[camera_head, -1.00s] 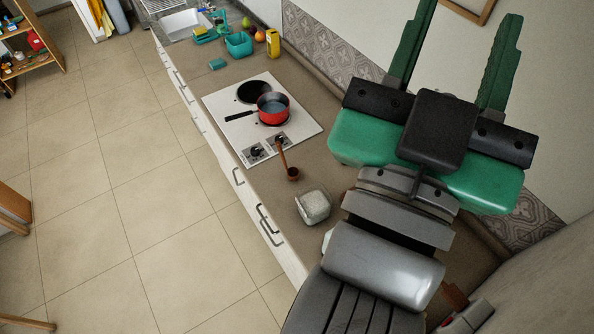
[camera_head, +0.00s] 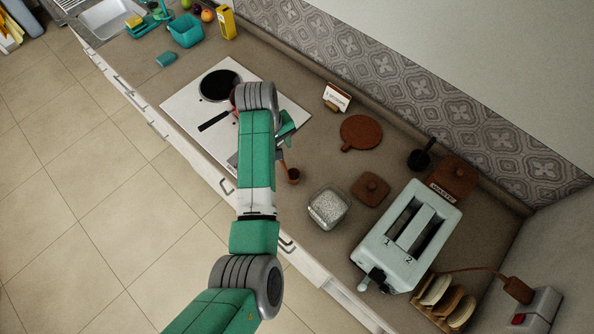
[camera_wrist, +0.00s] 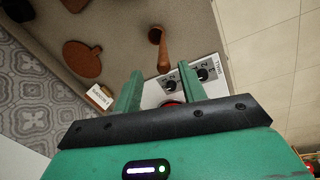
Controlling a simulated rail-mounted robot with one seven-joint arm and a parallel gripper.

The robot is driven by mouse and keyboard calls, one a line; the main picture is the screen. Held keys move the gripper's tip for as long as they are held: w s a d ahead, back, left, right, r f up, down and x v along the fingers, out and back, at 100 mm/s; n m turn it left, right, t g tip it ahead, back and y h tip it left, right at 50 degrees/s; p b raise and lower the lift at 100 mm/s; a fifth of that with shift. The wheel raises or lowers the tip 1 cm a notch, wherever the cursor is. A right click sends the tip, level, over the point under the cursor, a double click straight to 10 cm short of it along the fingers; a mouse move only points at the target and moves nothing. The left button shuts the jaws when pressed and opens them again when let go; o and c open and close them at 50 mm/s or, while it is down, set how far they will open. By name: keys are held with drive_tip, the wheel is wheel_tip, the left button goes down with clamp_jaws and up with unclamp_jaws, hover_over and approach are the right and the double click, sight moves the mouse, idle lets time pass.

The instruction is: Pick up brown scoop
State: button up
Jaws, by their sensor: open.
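The brown scoop (camera_head: 292,175) lies on the counter in front of the cooktop; in the head view its handle is partly hidden by my arm. In the wrist view the scoop (camera_wrist: 163,52) is whole, with its cup away from my gripper and its handle pointing toward the cooktop knobs. My gripper (camera_wrist: 158,70) is open and empty, its two green fingers apart, with the scoop seen beyond the gap between them. In the head view my gripper (camera_head: 287,127) is mostly hidden behind my arm, above the cooktop.
The cooktop (camera_head: 185,103) bears a red pan (camera_wrist: 168,104), mostly hidden. A glass container (camera_head: 329,207), brown lid (camera_head: 370,189), round brown board (camera_head: 361,132), small card (camera_head: 337,97) and toaster (camera_head: 408,238) stand on the counter (camera_head: 318,150) to the right.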

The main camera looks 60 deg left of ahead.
drive_tip(key=f, duration=0.4)
drive_tip(key=f+p, duration=0.1)
drive_tip(key=f, duration=0.2)
drive_tip(key=shift+w+d, duration=0.2)
drive_tip(key=shift+w, duration=0.05)
clamp_jaws()
